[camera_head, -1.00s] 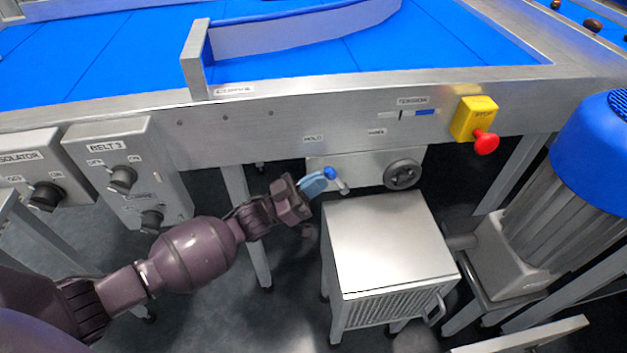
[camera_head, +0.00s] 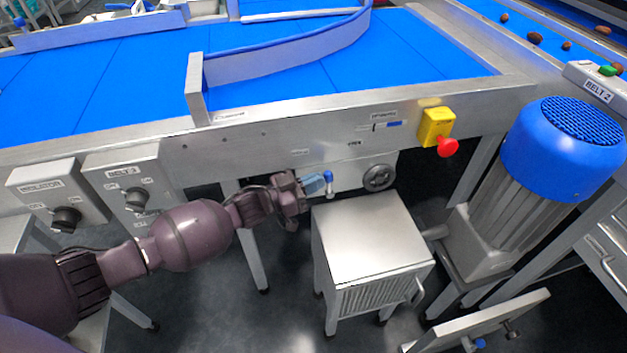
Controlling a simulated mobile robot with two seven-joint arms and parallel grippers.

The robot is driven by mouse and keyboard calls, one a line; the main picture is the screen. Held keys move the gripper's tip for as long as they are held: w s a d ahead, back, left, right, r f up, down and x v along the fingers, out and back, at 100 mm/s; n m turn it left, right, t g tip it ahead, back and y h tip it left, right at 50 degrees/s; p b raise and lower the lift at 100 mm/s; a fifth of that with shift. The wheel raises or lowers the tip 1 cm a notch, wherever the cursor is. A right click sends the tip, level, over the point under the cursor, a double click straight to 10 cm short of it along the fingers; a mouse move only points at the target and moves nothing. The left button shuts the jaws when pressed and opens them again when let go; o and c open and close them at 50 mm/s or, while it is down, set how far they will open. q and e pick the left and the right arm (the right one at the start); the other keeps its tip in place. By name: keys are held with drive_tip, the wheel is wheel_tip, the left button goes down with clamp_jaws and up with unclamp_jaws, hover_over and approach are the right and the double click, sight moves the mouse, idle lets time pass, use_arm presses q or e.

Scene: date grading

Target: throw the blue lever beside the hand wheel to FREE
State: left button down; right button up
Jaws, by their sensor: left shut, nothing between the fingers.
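The blue lever (camera_head: 328,176) has a blue knob on a short metal shaft and sits on the pale plate under the conveyor's side rail. It stands about upright, between the small HOLD label (camera_head: 300,152) on the left and the FREE label (camera_head: 354,143) on the right. The grey hand wheel (camera_head: 379,178) is just to its right. My left gripper (camera_head: 315,183) is shut and empty, its pale blue fingertips at the lever's left side. They appear to touch the knob, but I cannot be sure. My right gripper is not in view.
A metal cabinet (camera_head: 368,240) stands below the lever and wheel. A yellow stop box with a red button (camera_head: 447,147) is up to the right. A blue-topped motor (camera_head: 565,150) stands at the right. Switch boxes (camera_head: 125,182) are on the left.

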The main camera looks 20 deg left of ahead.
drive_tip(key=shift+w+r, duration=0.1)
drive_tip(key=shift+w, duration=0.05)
use_arm(q)
drive_tip(key=p+v, duration=0.1)
drive_tip(key=v, duration=0.9)
drive_tip(key=shift+s+a, duration=0.25)
drive_tip(key=shift+a, duration=0.05)
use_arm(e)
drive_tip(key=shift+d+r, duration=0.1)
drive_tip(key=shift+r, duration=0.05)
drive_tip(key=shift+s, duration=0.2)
